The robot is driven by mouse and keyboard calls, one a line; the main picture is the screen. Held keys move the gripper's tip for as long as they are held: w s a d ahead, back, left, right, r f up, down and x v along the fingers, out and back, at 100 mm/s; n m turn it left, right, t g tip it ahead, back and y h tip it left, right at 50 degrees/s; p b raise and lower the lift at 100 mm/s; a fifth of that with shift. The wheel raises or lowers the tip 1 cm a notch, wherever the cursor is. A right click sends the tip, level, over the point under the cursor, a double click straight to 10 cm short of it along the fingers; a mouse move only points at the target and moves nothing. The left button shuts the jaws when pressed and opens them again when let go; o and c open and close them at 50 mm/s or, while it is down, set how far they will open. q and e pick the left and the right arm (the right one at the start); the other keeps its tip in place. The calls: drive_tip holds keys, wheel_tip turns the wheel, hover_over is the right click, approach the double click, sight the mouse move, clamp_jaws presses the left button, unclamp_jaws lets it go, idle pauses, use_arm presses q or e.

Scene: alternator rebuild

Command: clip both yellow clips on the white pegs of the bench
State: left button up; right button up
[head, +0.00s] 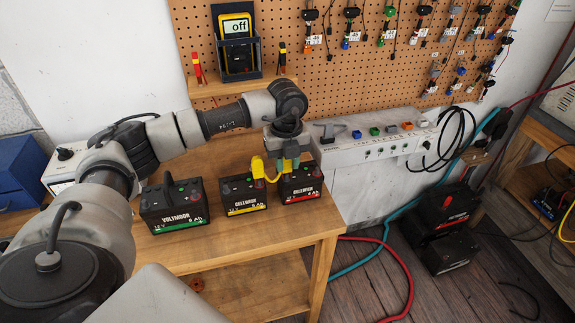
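My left gripper (287,158) points down above the batteries at the middle of the wooden bench (205,256). A yellow clip (291,164) shows between its fingers, close above the red-striped battery (301,187). A second yellow clip (258,168) is just left of the gripper, at the right end of the yellow-striped battery (244,197). I cannot tell whether it touches that battery's terminal. A yellow cable curves between the two clips. I cannot make out the white pegs for certain. My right gripper is not in view.
A green-striped battery (173,208) stands left of the others. A long white panel (377,143) with coloured knobs is behind right. A pegboard (340,75) with hanging leads and a multimeter (236,40) reading "off" is behind. The bench's front right corner is clear.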

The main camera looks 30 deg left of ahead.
use_arm(q)
drive_tip(key=shift+c, duration=0.7)
drive_tip(key=shift+r, duration=0.1)
wheel_tip(320, 180, up, 4)
drive_tip(key=p, duration=0.2)
drive_tip(key=shift+p, duration=0.4)
drive_tip(key=shift+f, duration=0.2)
drive_tip(key=w+a+m+b, duration=0.4)
drive_tip(key=w+a+m, duration=0.5)
drive_tip(key=w+m, duration=0.35)
wheel_tip(320, 180, down, 10)
drive_tip(key=b, duration=0.4)
drive_tip(key=shift+r, duration=0.2)
